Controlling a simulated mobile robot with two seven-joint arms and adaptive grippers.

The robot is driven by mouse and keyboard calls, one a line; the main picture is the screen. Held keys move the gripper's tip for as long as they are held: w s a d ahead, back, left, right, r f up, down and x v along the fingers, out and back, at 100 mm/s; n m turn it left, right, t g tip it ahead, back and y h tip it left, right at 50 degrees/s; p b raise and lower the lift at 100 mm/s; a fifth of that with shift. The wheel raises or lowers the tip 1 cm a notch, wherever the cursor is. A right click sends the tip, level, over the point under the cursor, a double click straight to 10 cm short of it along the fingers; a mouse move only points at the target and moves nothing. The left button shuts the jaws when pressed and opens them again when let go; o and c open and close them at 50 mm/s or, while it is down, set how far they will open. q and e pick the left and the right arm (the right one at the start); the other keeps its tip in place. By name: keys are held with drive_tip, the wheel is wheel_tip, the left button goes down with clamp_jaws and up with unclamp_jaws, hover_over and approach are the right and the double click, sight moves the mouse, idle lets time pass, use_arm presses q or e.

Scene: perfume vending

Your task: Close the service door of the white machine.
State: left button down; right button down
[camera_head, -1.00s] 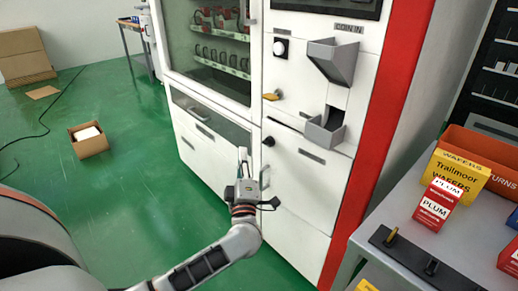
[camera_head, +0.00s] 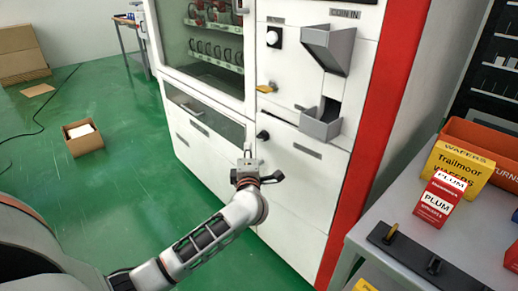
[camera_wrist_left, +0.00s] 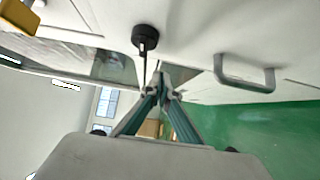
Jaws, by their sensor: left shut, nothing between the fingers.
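The white machine (camera_head: 350,80) stands in the middle of the head view, with a red side stripe. Its lower right front panel (camera_head: 300,185), apparently the service door, looks flush or nearly flush; I cannot tell whether it is fully closed. A black knob (camera_head: 263,135) sits above my left gripper (camera_head: 247,153) and also shows in the left wrist view (camera_wrist_left: 146,39). A grey bar handle (camera_wrist_left: 245,78) is right of the fingertips in the wrist view; my gripper hides it in the head view. My left gripper is shut and empty, close to the panel; contact is unclear. My right gripper is out of view.
A yellow lever (camera_head: 267,87), coin chute (camera_head: 328,48) and grey tray (camera_head: 321,122) project from the machine front. A grey table (camera_head: 478,235) with boxes stands at the right. An open carton (camera_head: 84,139) lies on the green floor, otherwise largely clear at left.

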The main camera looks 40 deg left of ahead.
use_arm(q)
drive_tip(key=w, duration=0.2)
drive_tip(key=shift+w+d+f+b, duration=0.25)
drive_tip(key=shift+w+d+b, duration=0.05)
drive_tip(key=shift+w+b, duration=0.1)
drive_tip(key=shift+w+r, duration=0.15)
drive_tip(key=shift+w, duration=0.1)
drive_tip(key=shift+r, duration=0.1)
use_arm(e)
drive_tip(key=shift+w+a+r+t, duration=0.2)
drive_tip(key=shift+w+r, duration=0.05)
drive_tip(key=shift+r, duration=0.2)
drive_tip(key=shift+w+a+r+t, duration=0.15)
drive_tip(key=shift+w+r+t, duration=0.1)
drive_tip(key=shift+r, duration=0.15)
use_arm(q)
drive_tip(key=w, duration=0.1)
drive_tip(key=w+m+t+h, duration=0.1)
drive_tip(key=w, duration=0.1)
drive_tip(key=shift+r, duration=0.2)
drive_tip(key=shift+w+r+h, duration=0.1)
drive_tip(key=shift+w+h, duration=0.15)
drive_tip(key=shift+h, duration=0.05)
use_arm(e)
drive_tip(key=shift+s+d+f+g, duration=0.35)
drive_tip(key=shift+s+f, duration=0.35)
